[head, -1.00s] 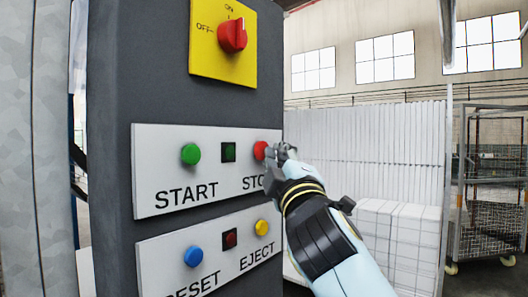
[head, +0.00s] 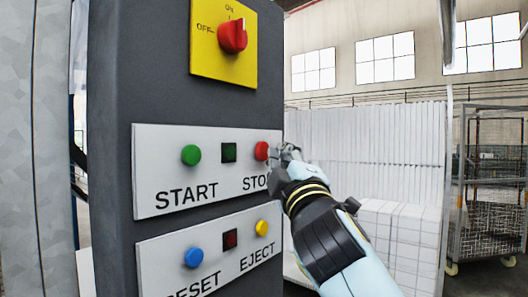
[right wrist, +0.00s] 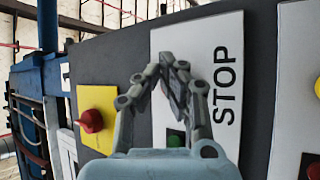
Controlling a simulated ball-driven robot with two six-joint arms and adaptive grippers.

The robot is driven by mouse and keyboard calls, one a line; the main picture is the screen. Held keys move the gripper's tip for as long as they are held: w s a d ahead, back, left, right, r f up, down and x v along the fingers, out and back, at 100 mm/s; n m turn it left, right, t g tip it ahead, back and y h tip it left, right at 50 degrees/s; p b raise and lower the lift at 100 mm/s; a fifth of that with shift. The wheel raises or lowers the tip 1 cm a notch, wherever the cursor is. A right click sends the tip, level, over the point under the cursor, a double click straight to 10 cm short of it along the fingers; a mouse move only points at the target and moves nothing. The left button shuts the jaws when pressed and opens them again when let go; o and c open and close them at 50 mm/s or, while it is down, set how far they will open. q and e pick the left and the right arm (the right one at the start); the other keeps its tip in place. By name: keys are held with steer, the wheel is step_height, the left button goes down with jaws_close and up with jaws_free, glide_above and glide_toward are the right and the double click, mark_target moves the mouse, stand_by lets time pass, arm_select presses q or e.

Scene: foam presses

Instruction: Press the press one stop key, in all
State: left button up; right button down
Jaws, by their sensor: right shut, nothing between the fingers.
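The red stop key (head: 261,151) is a round button at the right end of the white START/STOP panel (head: 145,182), above the word STOP. In the head view, the last letter of STOP is hidden by my right gripper (head: 284,154). That gripper is shut and empty, just right of the key, with a small gap showing between them in this view. In the right wrist view, the closed fingertips (right wrist: 173,62) are in front of the panel beside the word STOP (right wrist: 225,80). The key itself is hidden there behind the fingers. My left gripper is not in view.
The panel also has a green start key (head: 191,155) and a dark green square lamp (head: 229,152). Below are a blue reset key (head: 193,257) and a yellow eject key (head: 262,227). Above is a red rotary switch (head: 233,36). A wire cage cart (head: 487,225) stands far right.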

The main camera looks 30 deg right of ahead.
steer(key=shift+s, duration=0.25)
steer(key=shift+d, duration=0.1)
steer(key=s, duration=0.1)
steer(key=s+d, duration=0.1)
steer(key=s, duration=0.1)
steer(key=s+d, duration=0.1)
steer(key=shift+s+b, duration=0.3)
steer(key=shift+b, duration=0.05)
stand_by(0.7)
